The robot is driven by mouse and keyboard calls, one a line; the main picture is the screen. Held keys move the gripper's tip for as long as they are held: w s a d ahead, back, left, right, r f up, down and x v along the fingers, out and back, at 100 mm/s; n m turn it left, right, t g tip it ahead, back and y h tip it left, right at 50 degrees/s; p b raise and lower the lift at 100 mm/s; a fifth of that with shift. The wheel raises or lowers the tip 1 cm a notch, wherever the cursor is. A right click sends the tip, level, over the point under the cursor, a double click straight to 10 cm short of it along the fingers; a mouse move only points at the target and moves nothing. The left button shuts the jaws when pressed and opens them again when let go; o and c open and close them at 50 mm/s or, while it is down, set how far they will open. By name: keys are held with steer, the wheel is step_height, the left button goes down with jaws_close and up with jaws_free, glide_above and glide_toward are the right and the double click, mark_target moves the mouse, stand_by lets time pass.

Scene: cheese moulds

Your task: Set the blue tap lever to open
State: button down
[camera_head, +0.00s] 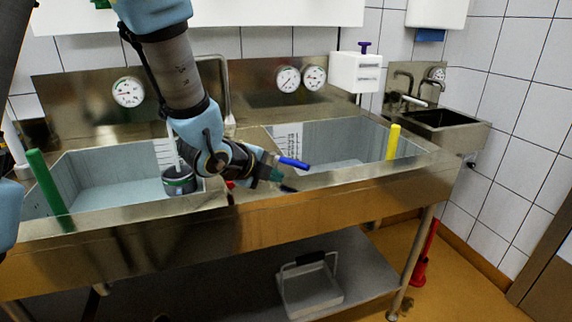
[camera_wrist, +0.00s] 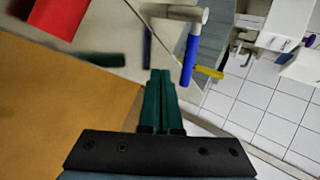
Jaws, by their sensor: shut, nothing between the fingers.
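The blue tap lever (camera_head: 293,163) is a short blue rod at the front left of the right basin. It points to the right in the head view. In the wrist view the blue lever (camera_wrist: 189,60) hangs from a pale grey cylindrical fitting (camera_wrist: 174,13). My gripper (camera_head: 287,186) is just below and left of the lever's free end in the head view. In the wrist view its green fingers (camera_wrist: 160,75) are shut together with nothing between them. Their tips are close to the lever, and I cannot tell whether they touch it.
A steel double sink (camera_head: 330,190) fills the middle. A green rod (camera_head: 48,185) stands at its left and a yellow rod (camera_head: 393,142) at the right basin. A red lever, blurred, shows in the wrist view (camera_wrist: 58,15). A grey caddy (camera_head: 310,290) sits on the lower shelf.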

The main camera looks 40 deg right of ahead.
mark_target(298, 163)
steer(key=shift+w+d+r+p, duration=0.1)
steer(key=shift+w+d+p, duration=0.15)
steer(key=shift+d, duration=0.45)
steer(key=shift+w+d+r+p, duration=0.1)
steer(key=shift+d+p, duration=0.3)
steer(key=shift+d, duration=0.35)
steer(key=shift+w+d+p, duration=0.2)
steer(key=shift+d+p, duration=0.1)
steer(key=shift+d, duration=0.4)
steer(key=shift+f+b, duration=0.1)
steer(key=shift+b, duration=0.2)
steer(key=shift+s+d+b, duration=0.1)
steer(key=shift+d+b, duration=0.05)
steer(key=shift+b, duration=0.25)
steer(key=shift+s+d+f+n+t+b, duration=0.1)
steer(key=shift+d+n+t+b, duration=0.35)
steer(key=shift+b, duration=0.75)
steer(key=shift+s+d+n+t+y+b, duration=0.1)
steer(key=shift+d+n+t+y+b, duration=0.35)
steer(key=shift+n+t+b, duration=0.5)
steer(key=shift+w+d+b, duration=0.2)
steer(key=shift+b, duration=0.25)
steer(key=shift+d+r, duration=0.2)
steer(key=shift+d, duration=0.65)
